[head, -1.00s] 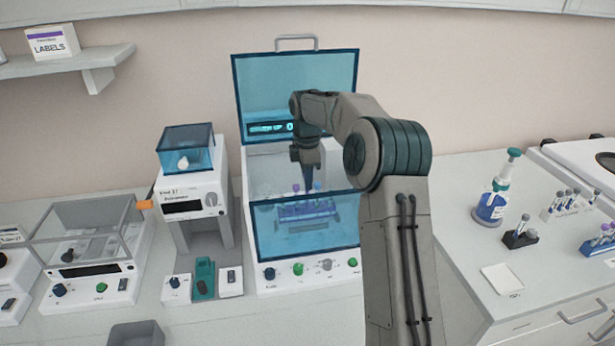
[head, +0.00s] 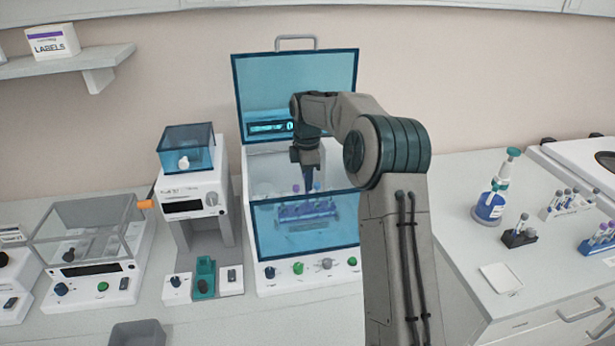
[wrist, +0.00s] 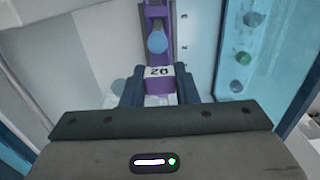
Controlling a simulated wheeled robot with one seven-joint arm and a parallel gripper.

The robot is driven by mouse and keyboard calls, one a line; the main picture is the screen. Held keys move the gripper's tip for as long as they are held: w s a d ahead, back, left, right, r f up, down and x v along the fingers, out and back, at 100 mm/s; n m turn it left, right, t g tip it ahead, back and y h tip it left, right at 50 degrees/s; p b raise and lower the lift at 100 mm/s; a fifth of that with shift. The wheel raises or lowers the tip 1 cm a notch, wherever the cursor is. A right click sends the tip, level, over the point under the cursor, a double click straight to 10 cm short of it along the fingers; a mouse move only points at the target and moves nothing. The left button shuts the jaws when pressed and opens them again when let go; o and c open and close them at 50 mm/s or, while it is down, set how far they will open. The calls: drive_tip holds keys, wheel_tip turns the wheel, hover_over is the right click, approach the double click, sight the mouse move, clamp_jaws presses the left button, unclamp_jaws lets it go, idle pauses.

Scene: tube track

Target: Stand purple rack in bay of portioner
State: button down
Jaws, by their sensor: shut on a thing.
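My gripper (head: 309,190) reaches down into the portioner from above. In the wrist view my gripper (wrist: 150,98) is shut on the rack (wrist: 162,83), which bears a white label. A blue tube cap shows on the rack. The portioner's blue lid is raised. Whether the rack's base touches the bay floor is hidden.
The portioner's front panel (head: 305,235) stands close in front of the rack. A smaller device with a blue cover (head: 187,150) stands to the left. On the right bench are a blue bottle (head: 490,206) and other tube racks (head: 520,234).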

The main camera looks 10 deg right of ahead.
drive_tip(key=shift+f, duration=1.15)
idle(1.1)
drive_tip(key=c, duration=1.1)
unclamp_jaws()
drive_tip(key=shift+o, duration=0.2)
wheel_tip(320, 180, up, 14)
drive_tip(key=b, duration=0.1)
drive_tip(key=shift+f, duration=0.15)
